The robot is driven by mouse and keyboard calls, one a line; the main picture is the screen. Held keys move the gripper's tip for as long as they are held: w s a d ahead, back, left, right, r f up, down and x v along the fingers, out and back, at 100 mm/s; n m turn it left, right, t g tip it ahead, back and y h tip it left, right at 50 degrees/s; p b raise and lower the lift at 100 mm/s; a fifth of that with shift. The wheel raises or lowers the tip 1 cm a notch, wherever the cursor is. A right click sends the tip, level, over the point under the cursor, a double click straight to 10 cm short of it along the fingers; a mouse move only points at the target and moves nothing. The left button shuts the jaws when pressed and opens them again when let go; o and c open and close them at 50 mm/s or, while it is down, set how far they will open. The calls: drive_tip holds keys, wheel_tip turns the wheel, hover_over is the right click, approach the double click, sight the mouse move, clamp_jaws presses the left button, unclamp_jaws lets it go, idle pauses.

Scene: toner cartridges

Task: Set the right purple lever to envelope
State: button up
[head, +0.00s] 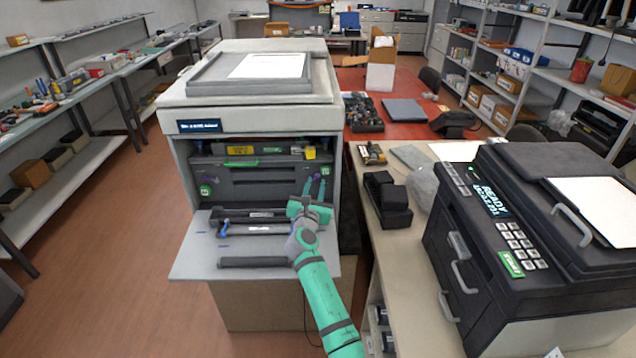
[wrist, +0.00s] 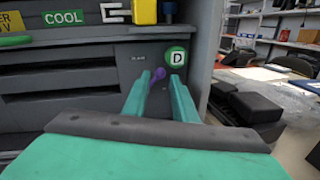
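The right purple lever (wrist: 158,74) is a small purple knob on the dark inner panel of the open printer (head: 252,178). In the wrist view it shows between my gripper's fingertips (wrist: 161,77), closer to the left finger. A "PLAIN" label (wrist: 138,58) is to its upper left and a green round "D" mark (wrist: 177,57) to its upper right. No envelope marking is readable. My green gripper (head: 314,184) is open, pointing at the panel's right side. A gap shows between the fingers; whether either touches the lever cannot be told.
The printer's lowered front door (head: 190,262) holds dark cartridge-like parts (head: 255,215) below my gripper. A yellow piece (wrist: 144,12) and "COOL" label (wrist: 63,18) are above the panel. To the right, a table bears a black box (head: 388,200) and black printer (head: 540,200).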

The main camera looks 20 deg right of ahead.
drive_tip(key=shift+x, duration=1.1)
clamp_jaws()
drive_tip(key=m, duration=0.1)
drive_tip(key=d+f+m, duration=0.1)
drive_tip(key=m, duration=0.1)
drive_tip(key=shift+s+g, duration=0.1)
drive_tip(key=shift+g, duration=0.2)
drive_tip(key=shift+d+f+m+y, duration=0.1)
drive_tip(key=shift+f+m+y, duration=0.3)
drive_tip(key=shift+m, duration=0.7)
drive_tip(key=shift+f, duration=0.1)
unclamp_jaws()
drive_tip(key=shift+s, duration=0.1)
